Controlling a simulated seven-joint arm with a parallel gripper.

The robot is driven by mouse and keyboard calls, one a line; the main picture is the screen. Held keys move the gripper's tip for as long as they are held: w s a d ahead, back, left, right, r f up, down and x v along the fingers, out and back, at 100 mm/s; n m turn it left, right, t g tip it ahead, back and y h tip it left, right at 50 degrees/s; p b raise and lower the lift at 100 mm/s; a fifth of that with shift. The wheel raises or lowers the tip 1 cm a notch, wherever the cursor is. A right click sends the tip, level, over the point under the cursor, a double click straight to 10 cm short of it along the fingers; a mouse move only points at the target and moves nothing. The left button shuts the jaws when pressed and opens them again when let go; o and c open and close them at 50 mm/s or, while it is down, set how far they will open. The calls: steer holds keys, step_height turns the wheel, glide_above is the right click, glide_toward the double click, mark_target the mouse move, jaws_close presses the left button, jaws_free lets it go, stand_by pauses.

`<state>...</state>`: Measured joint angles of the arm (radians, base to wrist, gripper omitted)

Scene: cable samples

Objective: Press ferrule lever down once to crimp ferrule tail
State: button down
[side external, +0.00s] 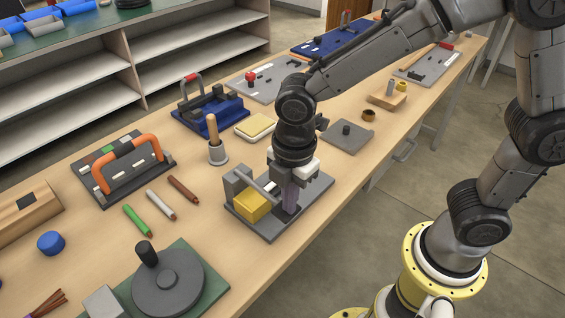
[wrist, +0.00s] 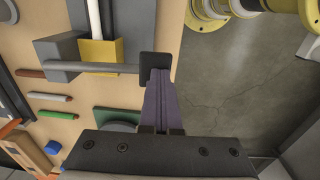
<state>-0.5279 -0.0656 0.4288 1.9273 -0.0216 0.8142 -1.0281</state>
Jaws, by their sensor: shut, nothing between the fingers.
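The ferrule press sits on a dark grey base plate (side external: 268,232) in the side external view. It has a grey block (side external: 236,181), a yellow block (side external: 251,205) and a grey lever bar (side external: 258,186) sloping towards my gripper. In the wrist view the lever bar (wrist: 105,68) ends in a black knob (wrist: 155,64), with the yellow block (wrist: 100,52) beneath it. My gripper (side external: 290,209) is shut and points down at the lever's end. In the wrist view its purple fingertips (wrist: 157,74) overlap the knob's near edge; I cannot tell whether they touch. I cannot make out the ferrule tail.
Green, white and brown rods (side external: 160,205) lie left of the press. A wooden-handled tool (side external: 215,148) stands behind it, near a yellow pad (side external: 256,126). A round dark turntable (side external: 168,283) is at the front. A grey plate with a peg (side external: 347,136) lies to the right.

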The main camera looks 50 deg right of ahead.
step_height(320, 180, up, 14)
steer(key=s, duration=0.1)
steer(key=shift+s, duration=0.3)
stand_by(0.7)
